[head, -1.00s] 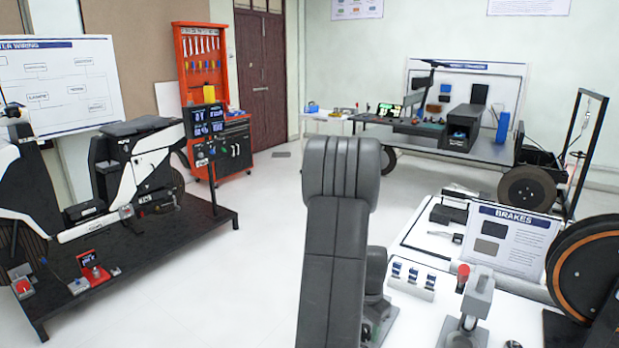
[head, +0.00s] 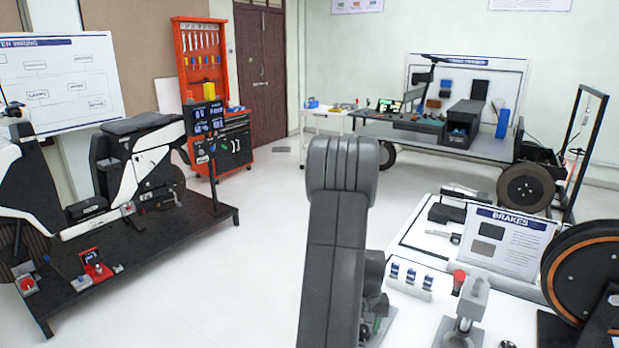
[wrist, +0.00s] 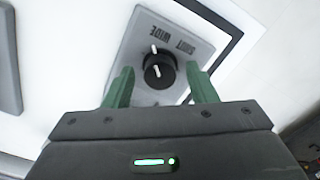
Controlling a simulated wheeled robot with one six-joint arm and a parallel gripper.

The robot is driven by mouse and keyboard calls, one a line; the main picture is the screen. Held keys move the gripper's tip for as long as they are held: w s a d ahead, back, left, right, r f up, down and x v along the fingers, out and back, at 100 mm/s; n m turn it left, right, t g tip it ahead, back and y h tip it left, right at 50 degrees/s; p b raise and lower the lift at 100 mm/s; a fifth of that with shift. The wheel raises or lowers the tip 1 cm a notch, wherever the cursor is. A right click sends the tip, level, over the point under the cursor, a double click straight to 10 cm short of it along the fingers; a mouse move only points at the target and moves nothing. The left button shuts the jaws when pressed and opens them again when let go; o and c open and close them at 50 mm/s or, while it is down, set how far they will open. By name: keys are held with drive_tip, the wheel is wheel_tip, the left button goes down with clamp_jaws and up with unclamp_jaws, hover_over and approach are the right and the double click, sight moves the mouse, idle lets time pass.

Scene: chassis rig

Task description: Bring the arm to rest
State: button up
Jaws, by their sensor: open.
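My gripper (wrist: 161,90) shows in the wrist view with its two green fingers apart. Between and beyond the fingertips is a black round knob (wrist: 159,71) with a white pointer line.
The brakes table (head: 415,320) stands at the right with a "BRAKES" board (head: 508,240) and a wheel (head: 585,270). A black platform (head: 150,245) with a white motorcycle (head: 150,160) is at the left. A red tool cabinet (head: 233,145) stands behind. The floor between is clear.

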drive_tip(key=n+p, duration=0.3)
drive_tip(key=n, duration=0.1)
drive_tip(key=shift+r+n, duration=0.15)
drive_tip(key=shift+n, duration=0.25)
drive_tip(key=shift+n+p, duration=1)
drive_tip(key=shift+n, duration=0.5)
